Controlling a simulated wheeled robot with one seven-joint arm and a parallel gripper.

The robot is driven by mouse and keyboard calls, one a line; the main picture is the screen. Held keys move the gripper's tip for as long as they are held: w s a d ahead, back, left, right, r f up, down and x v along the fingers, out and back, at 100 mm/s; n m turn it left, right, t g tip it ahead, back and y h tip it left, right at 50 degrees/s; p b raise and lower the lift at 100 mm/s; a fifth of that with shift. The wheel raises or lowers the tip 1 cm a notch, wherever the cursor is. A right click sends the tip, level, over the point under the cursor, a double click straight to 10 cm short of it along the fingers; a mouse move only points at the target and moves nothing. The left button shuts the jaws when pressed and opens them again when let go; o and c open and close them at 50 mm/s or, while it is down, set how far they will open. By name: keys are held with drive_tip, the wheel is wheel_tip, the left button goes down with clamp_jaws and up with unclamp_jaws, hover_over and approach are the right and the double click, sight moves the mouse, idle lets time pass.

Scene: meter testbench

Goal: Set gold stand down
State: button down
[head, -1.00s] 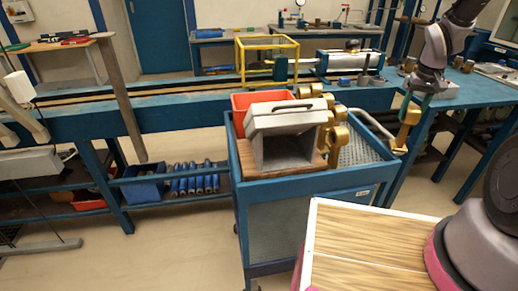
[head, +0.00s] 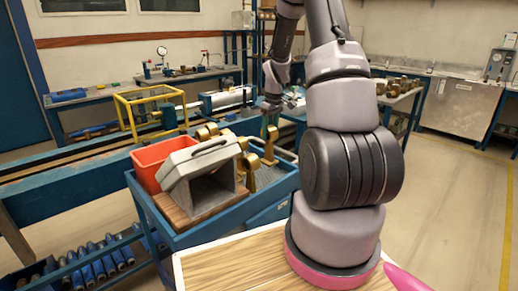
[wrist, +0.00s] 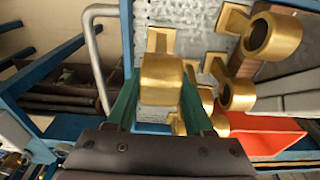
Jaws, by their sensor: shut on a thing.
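My gripper (head: 269,122) is shut on a gold stand (head: 268,147) at the right end of the blue cart (head: 222,222). In the wrist view, the green fingers (wrist: 160,108) are on both sides of the held gold stand (wrist: 161,78). The stand shows over the grey patterned cart top (wrist: 190,42), inside the metal handle (wrist: 97,62). I cannot tell whether its foot touches the cart top. Other gold stands (wrist: 238,94) are beside it, with one larger ring (wrist: 272,36) near the grey box side.
A grey box (head: 203,170) on a wooden board and a red bin (head: 150,163) fill the cart's left part. A wooden tabletop (head: 225,262) is in front of the cart. Blue workbenches with a yellow frame (head: 148,108) stand behind.

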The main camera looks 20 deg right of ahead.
sight(270, 143)
drive_tip(key=shift+d+f, duration=0.1)
drive_tip(key=shift+f, duration=2.3)
drive_tip(key=shift+c, duration=1.4)
unclamp_jaws()
